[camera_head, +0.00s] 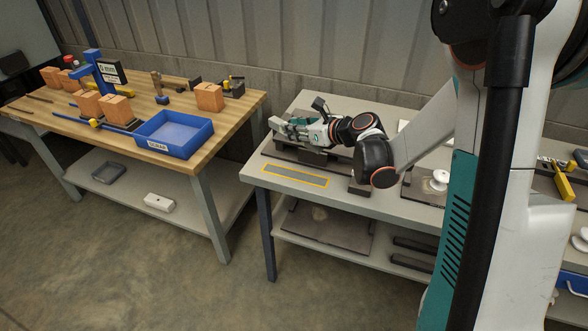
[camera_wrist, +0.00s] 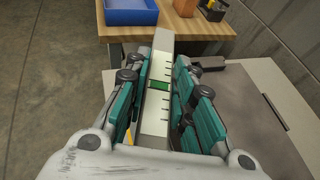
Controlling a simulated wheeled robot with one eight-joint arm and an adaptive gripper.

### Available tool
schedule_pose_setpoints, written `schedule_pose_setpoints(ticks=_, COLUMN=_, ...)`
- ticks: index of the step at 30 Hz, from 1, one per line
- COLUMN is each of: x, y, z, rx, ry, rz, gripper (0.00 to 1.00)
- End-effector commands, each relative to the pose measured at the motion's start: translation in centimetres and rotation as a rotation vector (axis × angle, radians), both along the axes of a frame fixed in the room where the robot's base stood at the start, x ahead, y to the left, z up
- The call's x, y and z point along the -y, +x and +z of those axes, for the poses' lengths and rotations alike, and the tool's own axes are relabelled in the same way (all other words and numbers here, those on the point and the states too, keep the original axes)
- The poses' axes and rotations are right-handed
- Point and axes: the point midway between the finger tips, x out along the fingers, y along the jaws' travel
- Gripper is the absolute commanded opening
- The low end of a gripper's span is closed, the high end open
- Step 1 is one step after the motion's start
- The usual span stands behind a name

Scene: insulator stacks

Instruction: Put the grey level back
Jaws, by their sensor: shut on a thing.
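The grey level (camera_wrist: 155,115) is a long pale bar with a green vial and dark tick marks. In the wrist view it lies lengthwise between the teal finger pads of my gripper (camera_wrist: 160,72), and its far end sticks out beyond the fingertips. My gripper is shut on it. In the head view my gripper (camera_head: 293,129) is over the back left part of the grey-white table, pointing left. The fingers hide most of the level there. A grey rectangle with a yellow outline (camera_head: 297,176) lies empty on the table's front left part, nearer the camera than my gripper.
A dark flat plate (camera_wrist: 265,105) lies beside and under my gripper. To the left, across a gap, a wooden bench (camera_head: 222,130) holds a blue tray (camera_head: 184,149) and orange blocks (camera_head: 209,97). A white insulator (camera_head: 439,180) stands on the right of the table.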

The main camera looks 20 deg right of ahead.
Motion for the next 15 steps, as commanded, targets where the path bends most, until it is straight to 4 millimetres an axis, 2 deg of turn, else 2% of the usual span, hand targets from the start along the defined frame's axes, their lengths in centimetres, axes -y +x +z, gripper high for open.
schedule_pose_setpoints(ticks=1, x=0.0, y=0.0, z=-1.7, rx=0.000, ry=0.000, rz=0.000, gripper=0.00)
schedule_pose_setpoints(ticks=7, x=0.0, y=0.0, z=-6.2, rx=0.000, ry=0.000, rz=0.000, gripper=0.00)
schedule_pose_setpoints(ticks=10, x=0.0, y=0.0, z=-7.5, rx=0.001, ry=0.001, rz=0.000, gripper=0.00)
schedule_pose_setpoints(ticks=15, x=0.0, y=0.0, z=-8.5, rx=0.000, ry=0.000, rz=0.000, gripper=0.00)
